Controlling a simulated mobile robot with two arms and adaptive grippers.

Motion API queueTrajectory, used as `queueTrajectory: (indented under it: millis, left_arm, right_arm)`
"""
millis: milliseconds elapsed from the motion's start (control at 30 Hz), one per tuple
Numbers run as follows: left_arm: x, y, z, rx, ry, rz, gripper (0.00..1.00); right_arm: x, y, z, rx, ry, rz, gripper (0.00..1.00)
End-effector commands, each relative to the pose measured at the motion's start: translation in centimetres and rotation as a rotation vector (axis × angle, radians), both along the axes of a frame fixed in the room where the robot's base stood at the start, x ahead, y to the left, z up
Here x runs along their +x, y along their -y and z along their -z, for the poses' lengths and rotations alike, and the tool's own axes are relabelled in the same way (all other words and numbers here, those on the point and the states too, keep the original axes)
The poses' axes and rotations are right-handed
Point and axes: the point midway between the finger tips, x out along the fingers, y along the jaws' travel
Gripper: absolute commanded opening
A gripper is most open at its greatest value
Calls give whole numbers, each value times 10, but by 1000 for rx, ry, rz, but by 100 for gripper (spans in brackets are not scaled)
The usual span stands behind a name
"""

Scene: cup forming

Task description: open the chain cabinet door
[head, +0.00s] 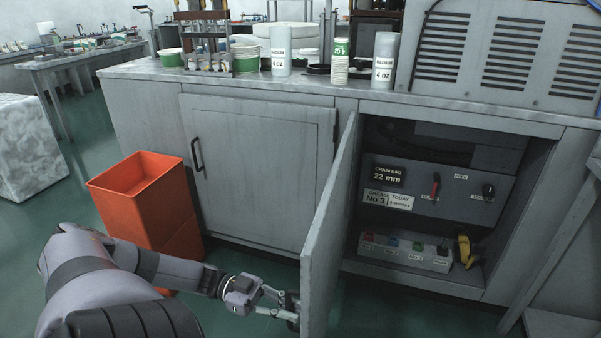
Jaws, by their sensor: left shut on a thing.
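The chain cabinet door (326,235) is a grey panel swung well out from the cabinet front, seen almost edge-on. My left gripper (292,308) is at the door's outer face near its free edge, shut on what appears to be the door's handle, which is mostly hidden by the fingers. The open cabinet (440,205) shows a panel inside with a "CHAIN BAG 22 mm" label (388,176), a "GREASE TODAY No 3" label (388,200), a red lever and a black knob. My right gripper is not in view.
An orange bin (150,205) stands on the floor left of the door, close to my left arm. A closed cabinet door (255,170) with a black handle is beside it. Cups and bottles stand on the counter (140,70). A small box (405,250) with coloured slots sits inside the cabinet.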

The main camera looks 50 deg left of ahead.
Motion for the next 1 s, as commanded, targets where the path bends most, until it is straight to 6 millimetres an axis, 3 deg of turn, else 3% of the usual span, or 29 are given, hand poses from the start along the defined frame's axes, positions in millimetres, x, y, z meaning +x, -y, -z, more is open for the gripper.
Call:
queueTrajectory:
  millis: [600, 633, 933, 1000]
  left_arm:
    - [-6, -11, 2, 2, -5, 0, 0]
    - [-6, -11, 2, 2, -5, 0, 11]
    - [-4, -12, 1, 1, -2, -1, 31]
    - [-4, -12, 1, 1, 0, -2, 32]
  right_arm:
    - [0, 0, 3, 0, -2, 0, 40]
    - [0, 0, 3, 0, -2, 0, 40]
    - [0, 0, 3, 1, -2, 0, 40]
    - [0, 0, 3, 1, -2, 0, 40]
